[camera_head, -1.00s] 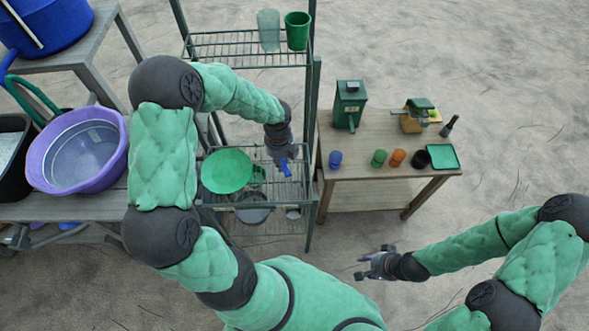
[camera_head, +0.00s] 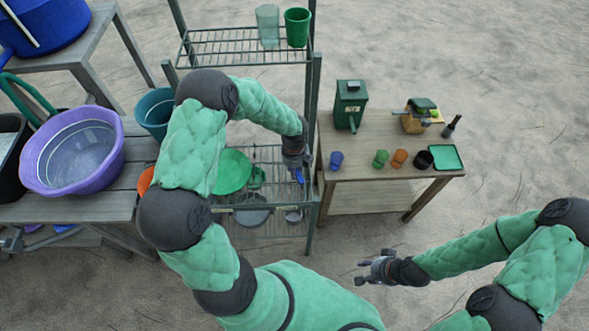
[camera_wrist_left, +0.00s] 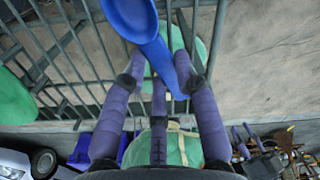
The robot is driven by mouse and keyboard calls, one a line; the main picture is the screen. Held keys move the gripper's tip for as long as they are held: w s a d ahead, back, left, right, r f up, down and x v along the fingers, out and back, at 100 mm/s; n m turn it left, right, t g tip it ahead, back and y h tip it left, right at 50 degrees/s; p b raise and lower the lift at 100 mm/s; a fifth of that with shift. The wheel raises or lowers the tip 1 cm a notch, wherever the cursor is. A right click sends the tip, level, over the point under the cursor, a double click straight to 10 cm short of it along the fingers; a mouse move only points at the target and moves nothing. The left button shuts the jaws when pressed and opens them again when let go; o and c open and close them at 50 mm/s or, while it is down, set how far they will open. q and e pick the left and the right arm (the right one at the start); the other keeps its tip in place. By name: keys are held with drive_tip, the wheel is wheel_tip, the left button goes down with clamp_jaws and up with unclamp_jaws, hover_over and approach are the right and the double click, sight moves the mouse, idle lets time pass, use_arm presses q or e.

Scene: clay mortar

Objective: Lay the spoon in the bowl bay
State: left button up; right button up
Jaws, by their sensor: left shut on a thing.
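The blue spoon shows in the head view (camera_head: 300,176) near the right side of the wire rack (camera_head: 270,228). In the left wrist view, its bowl end (camera_wrist_left: 131,14) is at the top and its handle runs down between the purple fingers. My left gripper (camera_head: 297,166) is shut on the handle, above the rack's middle shelf. A green round dish (camera_head: 233,172) and a green cup (camera_head: 256,177) are left of it. A grey bowl (camera_head: 252,216) is lower in the rack. I cannot tell which part is the bowl bay. My right gripper (camera_head: 364,270) is open and empty over the floor.
The rack's top shelf holds a clear cup (camera_head: 268,24) and a green cup (camera_head: 297,28). A wooden table (camera_head: 345,174) with several small cups stands at right. A purple basin (camera_head: 75,155) and a teal bucket (camera_head: 156,108) stand at left. Rack posts flank the shelf.

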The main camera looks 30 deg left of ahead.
use_arm(q)
drive_tip(key=shift+f, duration=0.1)
drive_tip(key=o, duration=0.9)
drive_tip(key=shift+c, duration=0.2)
wheel_tip(320, 180, up, 12)
drive_tip(key=p, duration=0.3)
